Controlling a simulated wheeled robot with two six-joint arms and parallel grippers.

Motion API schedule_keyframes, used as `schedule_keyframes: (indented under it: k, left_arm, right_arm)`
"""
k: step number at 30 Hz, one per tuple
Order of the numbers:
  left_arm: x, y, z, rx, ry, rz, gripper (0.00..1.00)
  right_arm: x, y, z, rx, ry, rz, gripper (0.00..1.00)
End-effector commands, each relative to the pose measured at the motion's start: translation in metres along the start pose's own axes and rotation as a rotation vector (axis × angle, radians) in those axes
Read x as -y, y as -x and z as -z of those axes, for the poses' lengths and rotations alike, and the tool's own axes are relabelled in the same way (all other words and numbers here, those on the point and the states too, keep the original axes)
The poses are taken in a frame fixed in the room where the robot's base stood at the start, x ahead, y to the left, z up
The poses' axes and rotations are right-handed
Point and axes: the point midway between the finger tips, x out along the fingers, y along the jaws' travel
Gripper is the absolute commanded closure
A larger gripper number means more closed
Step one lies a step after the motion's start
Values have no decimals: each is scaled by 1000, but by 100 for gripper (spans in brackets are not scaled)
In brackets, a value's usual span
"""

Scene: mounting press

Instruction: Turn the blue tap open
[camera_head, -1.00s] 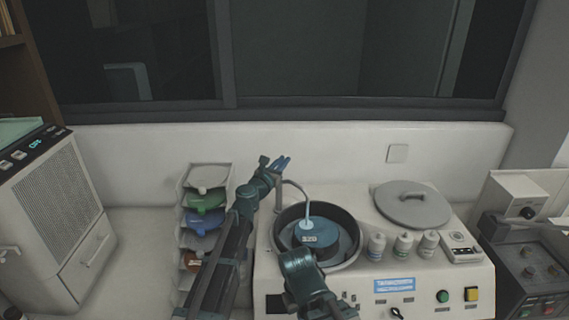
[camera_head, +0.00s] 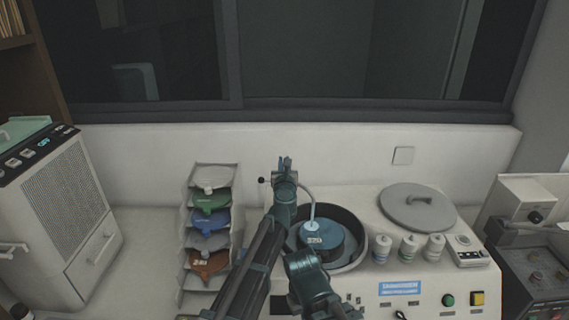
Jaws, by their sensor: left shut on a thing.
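My left gripper (camera_head: 284,164) is at the top of the water pipe behind the polishing bowl, its fingers pointing up and away. It is shut at the spot of the blue tap handle, which the fingers hide almost wholly. The thin grey spout (camera_head: 309,193) curves right from beside the gripper and down over the bowl. A small black knob (camera_head: 262,180) sticks out just left of the gripper. My right gripper is not clearly visible.
The dark bowl (camera_head: 357,222) with a blue disc (camera_head: 326,240) lies right of my arm. A grey lid (camera_head: 417,205) and several bottles stand on the machine. A rack (camera_head: 184,250) of coloured trays is at left. The wall rises close behind.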

Motion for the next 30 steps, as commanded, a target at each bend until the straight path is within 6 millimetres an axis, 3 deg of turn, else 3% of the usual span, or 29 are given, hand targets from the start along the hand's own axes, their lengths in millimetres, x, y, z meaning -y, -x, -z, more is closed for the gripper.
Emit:
schedule_keyframes:
  k: [10, 11, 15, 30]
  left_arm:
    - [0, 0, 0, 0, 0, -3, 100]
    - [0, 0, 0, 0, 0, -3, 81]
    - [0, 0, 0, 0, 0, -2, 56]
    - [-6, 8, 0, 0, 0, -2, 56]
  right_arm:
    - [0, 0, 0, 0, 0, 0, 100]
    - [0, 0, 0, 0, 0, 0, 100]
    - [0, 0, 0, 0, 0, 0, 100]
    - [0, 0, 0, 0, 0, 0, 100]
